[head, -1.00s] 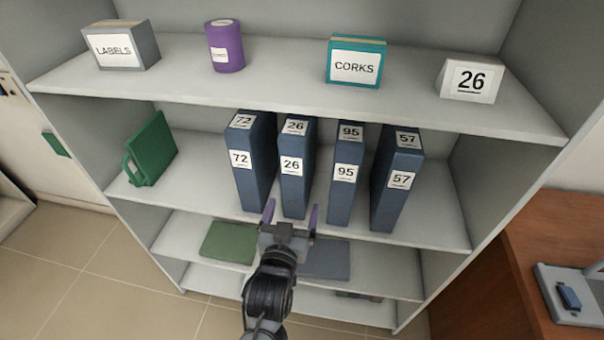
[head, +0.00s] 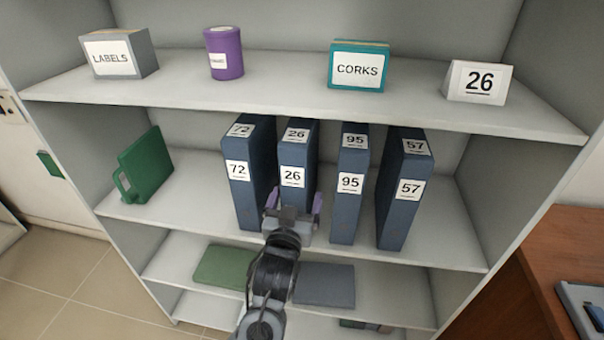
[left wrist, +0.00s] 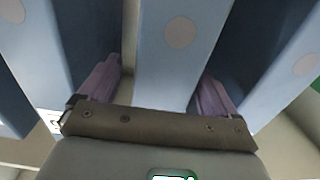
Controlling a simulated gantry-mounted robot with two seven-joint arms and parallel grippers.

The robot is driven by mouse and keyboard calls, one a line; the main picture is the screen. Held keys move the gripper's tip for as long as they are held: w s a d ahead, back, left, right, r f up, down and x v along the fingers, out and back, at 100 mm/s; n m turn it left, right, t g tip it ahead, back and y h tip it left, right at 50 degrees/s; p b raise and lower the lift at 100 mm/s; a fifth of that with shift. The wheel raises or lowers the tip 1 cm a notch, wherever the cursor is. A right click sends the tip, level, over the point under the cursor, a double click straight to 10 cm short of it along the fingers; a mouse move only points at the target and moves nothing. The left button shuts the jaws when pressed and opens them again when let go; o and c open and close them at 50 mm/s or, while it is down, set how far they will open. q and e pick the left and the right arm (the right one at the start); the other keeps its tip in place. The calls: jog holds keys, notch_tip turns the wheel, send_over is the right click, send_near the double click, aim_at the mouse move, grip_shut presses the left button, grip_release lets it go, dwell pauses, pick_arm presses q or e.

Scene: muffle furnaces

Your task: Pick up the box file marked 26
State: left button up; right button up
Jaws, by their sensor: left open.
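The box file marked 26 (head: 293,160) is blue with white labels. It stands upright on the middle shelf between the files marked 72 and 95. My left gripper (head: 293,200) is open at the lower front of file 26, one finger toward each side. In the left wrist view a blue file with a round pale spot (left wrist: 180,60), which matches file 26, fills the middle. The fingers of my left gripper (left wrist: 157,92) lie in the gaps on either side of it. I cannot tell whether they touch it. My right gripper is not in view.
File 72 (head: 243,195) stands close on the left, file 95 (head: 347,215) on the right, file 57 (head: 402,215) beyond. A green binder (head: 146,165) stands at the shelf's left. The top shelf (head: 290,100) holds boxes, a purple tin and a 26 sign (head: 477,82).

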pick_arm(q)
jog(key=w, duration=0.2)
jog(key=w+b, duration=0.1)
jog(key=w, duration=0.1)
jog(key=shift+d, duration=0.2)
jog(key=shift+s, duration=0.1)
jog(key=c, duration=1.2)
jog(key=shift+r, duration=0.1)
jog(key=shift+c, duration=0.7)
jog(key=shift+r, duration=0.2)
